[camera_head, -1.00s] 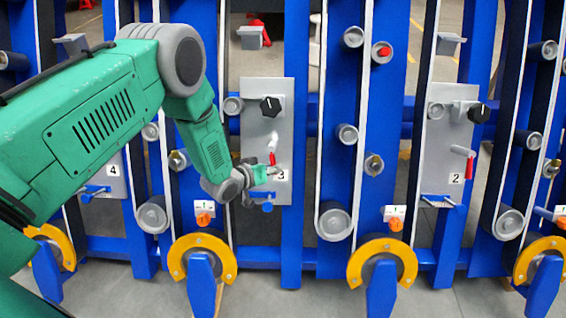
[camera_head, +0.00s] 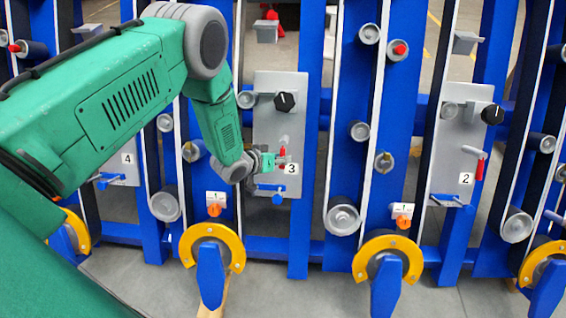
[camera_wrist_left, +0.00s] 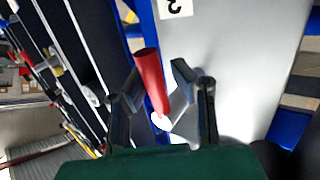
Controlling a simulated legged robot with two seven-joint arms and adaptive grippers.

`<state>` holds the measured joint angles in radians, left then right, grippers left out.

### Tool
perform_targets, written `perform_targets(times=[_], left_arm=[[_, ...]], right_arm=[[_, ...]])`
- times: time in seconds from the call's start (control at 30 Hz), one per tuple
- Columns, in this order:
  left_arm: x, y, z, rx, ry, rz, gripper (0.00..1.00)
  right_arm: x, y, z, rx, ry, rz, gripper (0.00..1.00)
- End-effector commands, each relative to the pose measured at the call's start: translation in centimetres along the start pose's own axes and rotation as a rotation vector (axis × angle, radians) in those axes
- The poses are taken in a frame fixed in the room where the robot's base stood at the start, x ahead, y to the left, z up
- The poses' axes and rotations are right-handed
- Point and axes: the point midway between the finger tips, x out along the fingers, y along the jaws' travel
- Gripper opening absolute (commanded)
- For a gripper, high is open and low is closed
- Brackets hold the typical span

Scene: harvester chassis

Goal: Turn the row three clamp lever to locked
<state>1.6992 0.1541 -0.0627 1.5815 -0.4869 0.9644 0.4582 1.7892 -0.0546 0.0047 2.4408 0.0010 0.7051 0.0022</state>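The row three plate (camera_head: 265,90) is a grey panel marked 3, with a black knob (camera_head: 285,101) near its top. Its clamp lever (camera_head: 282,150) has a red handle that hangs down below a light pivot, partly hidden by my gripper. My left gripper (camera_head: 282,161) is at this lever, low on the plate. In the left wrist view the red handle (camera_wrist_left: 150,80) lies between the two fingers of the left gripper (camera_wrist_left: 157,75), with gaps visible beside it. The fingers look open around it, not closed on it. My right gripper is not in view.
A blue-handled part (camera_head: 270,190) sits just below the lever. The row two plate (camera_head: 450,180) with its own red lever (camera_head: 480,168) stands to the right. Blue posts, belts and rollers flank the plate. Yellow-rimmed wheels (camera_head: 212,240) stand in front, low down.

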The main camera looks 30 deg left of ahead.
Motion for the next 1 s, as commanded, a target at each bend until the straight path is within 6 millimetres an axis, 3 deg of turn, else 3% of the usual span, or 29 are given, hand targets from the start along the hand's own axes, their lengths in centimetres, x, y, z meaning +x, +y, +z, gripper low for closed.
perform_targets(times=[0.33, 0.47, 0.8, 1.0], left_arm=[[0.0, 0.3, 0.6, -0.002, -0.013, 0.004, 0.36], [-0.9, 0.2, 0.6, -0.003, -0.015, 0.004, 0.36], [-7.8, 0.0, 0.5, -0.006, -0.014, 0.002, 0.36], [-10.8, -0.1, 0.4, -0.004, -0.011, 0.002, 0.36]], right_arm=[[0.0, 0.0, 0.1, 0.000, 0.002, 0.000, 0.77], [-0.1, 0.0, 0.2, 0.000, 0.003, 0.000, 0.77], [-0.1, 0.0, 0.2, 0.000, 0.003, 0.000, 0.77], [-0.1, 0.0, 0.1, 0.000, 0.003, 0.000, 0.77]])
